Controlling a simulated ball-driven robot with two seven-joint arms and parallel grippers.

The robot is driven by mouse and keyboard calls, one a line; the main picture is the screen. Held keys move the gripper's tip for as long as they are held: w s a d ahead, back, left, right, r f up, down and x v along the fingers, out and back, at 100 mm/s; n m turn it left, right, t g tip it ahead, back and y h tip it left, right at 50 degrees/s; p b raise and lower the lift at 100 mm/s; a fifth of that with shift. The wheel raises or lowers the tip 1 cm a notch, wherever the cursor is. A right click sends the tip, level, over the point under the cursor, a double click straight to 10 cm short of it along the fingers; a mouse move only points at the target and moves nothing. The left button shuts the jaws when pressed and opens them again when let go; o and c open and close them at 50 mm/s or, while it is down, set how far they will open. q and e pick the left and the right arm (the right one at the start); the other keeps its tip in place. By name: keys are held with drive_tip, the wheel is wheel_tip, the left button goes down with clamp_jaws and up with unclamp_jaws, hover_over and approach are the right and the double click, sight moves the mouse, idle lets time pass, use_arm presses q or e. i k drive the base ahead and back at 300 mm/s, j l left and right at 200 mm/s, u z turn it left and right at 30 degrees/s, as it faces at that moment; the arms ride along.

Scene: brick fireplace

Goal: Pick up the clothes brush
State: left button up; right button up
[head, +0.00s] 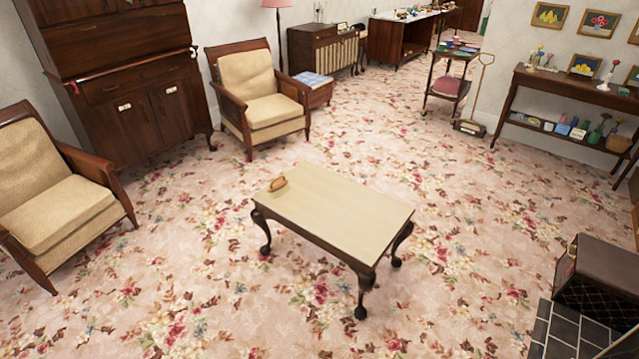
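A small brown object that looks like the clothes brush (278,184) lies on the left end of the coffee table (340,212). It is too small to make out in detail. The table has a pale top and dark curved legs, and the rest of its top is bare. Neither of my grippers shows in the head view.
Armchairs stand at the left (50,215) and behind the table (265,110), near a dark cabinet (140,130). A side table (530,85) with several ornaments stands at the right. A dark box (600,270) sits by the hearth tiles (560,330). Floral carpet around the table is clear.

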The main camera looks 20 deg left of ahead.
sight(274, 190)
drive_tip(key=i+j+z, duration=0.25)
drive_tip(key=j+z, duration=0.2)
drive_tip(key=j, duration=0.25)
drive_tip(key=i+j+z, duration=0.25)
drive_tip(key=j, duration=0.2)
drive_tip(key=j+z, duration=0.2)
drive_tip(key=j, duration=0.2)
